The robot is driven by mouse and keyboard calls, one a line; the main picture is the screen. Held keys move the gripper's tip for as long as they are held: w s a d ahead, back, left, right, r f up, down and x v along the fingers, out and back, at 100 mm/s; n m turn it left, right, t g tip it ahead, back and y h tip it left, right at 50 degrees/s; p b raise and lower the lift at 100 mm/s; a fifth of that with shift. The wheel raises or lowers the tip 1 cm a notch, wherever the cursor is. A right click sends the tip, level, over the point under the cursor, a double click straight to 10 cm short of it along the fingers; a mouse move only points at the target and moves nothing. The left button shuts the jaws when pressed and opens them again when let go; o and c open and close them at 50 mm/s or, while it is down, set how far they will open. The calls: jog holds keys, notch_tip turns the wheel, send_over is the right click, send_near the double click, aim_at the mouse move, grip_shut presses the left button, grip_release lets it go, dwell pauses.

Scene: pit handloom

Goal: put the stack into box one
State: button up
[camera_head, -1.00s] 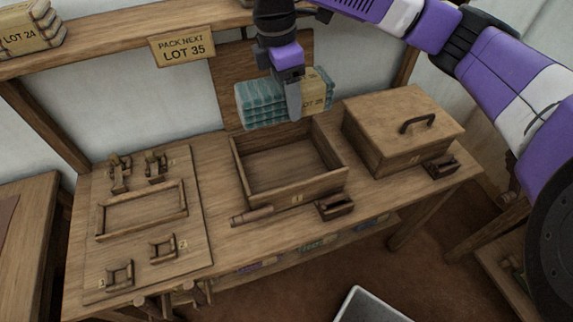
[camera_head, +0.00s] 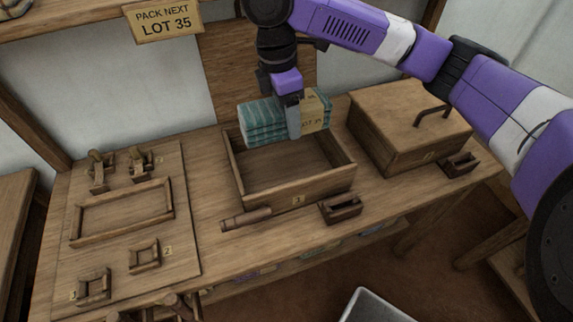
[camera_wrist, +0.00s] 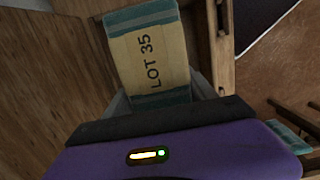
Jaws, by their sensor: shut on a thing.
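My gripper (camera_head: 292,121) is shut on a stack (camera_head: 262,122) of folded teal striped cloth with a tan paper band. In the wrist view the band of the stack (camera_wrist: 148,56) reads LOT 35. The stack hangs over the back part of an open wooden box (camera_head: 298,190) with a "1" tag on its front. The visible floor of this box is bare. The stack hides part of its back wall. I cannot tell how far the stack is above the floor of the box.
A closed lidded box (camera_head: 398,112) with a dark handle stands right of the open box. A wooden board (camera_head: 185,240) with a frame and fixtures lies left. A small roller (camera_head: 246,218) and a wooden block (camera_head: 341,208) lie in front. A sign (camera_head: 166,19) reads PACK NEXT LOT 35.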

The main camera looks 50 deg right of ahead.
aim_at(289, 170)
notch_tip(289, 170, down, 16)
jog(key=shift+r+b, duration=0.25)
jog(key=shift+b, duration=0.4)
jog(key=shift+f, duration=0.1)
jog(key=o, duration=1.5)
